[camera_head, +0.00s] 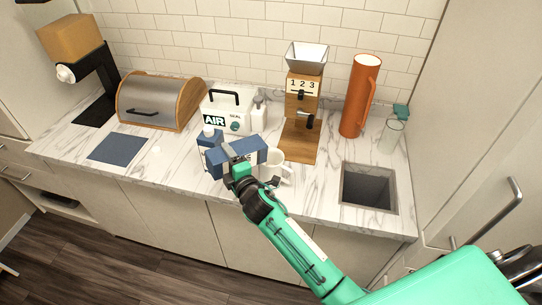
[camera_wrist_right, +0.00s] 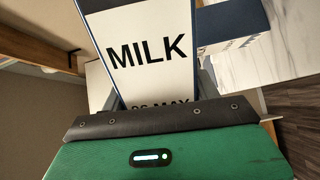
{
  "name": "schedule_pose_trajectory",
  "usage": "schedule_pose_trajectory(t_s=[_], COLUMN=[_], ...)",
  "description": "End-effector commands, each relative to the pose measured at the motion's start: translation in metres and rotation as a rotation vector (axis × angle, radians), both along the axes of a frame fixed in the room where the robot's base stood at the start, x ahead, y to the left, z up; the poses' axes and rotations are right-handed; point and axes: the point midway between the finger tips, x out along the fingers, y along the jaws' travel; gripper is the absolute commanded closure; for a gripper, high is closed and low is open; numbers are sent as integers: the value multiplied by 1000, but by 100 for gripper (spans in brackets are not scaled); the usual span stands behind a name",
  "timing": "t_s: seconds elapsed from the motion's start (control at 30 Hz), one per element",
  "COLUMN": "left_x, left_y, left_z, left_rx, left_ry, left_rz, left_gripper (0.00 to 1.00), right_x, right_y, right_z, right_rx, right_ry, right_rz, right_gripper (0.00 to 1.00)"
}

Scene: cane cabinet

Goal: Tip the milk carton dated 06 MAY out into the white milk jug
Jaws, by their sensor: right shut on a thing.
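My right gripper (camera_head: 238,165) is shut on a blue and white milk carton (camera_head: 222,163). The carton lies tipped nearly on its side above the counter, one end towards the white milk jug (camera_head: 278,165). In the right wrist view the held carton (camera_wrist_right: 150,50) reads MILK, with a date ending in MAY below; the gripper edge partly covers the digits. The jug is just right of the carton and partly hidden; I cannot tell whether milk is flowing. A second blue carton (camera_head: 208,135) stands upright behind the held one. My left gripper is not in view.
The white AIR box (camera_head: 226,110) and wooden grinder (camera_head: 298,138) stand behind. A sink (camera_head: 369,188) is at the right, near the orange pitcher (camera_head: 361,97). A bread bin (camera_head: 155,100) and blue mat (camera_head: 118,147) are left, with clear counter around the mat.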

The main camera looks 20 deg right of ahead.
Motion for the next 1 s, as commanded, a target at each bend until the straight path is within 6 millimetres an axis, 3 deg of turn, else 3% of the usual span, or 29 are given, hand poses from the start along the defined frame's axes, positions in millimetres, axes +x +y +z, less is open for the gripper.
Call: schedule_pose_trajectory(t_s=[1.0], left_x=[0], left_y=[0], left_z=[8], left_rx=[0], left_ry=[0], left_rz=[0], left_gripper=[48], right_x=[1], right_y=[-4], right_z=[9], right_rx=[109], right_ry=[20], right_rz=[1], right_gripper=[73])
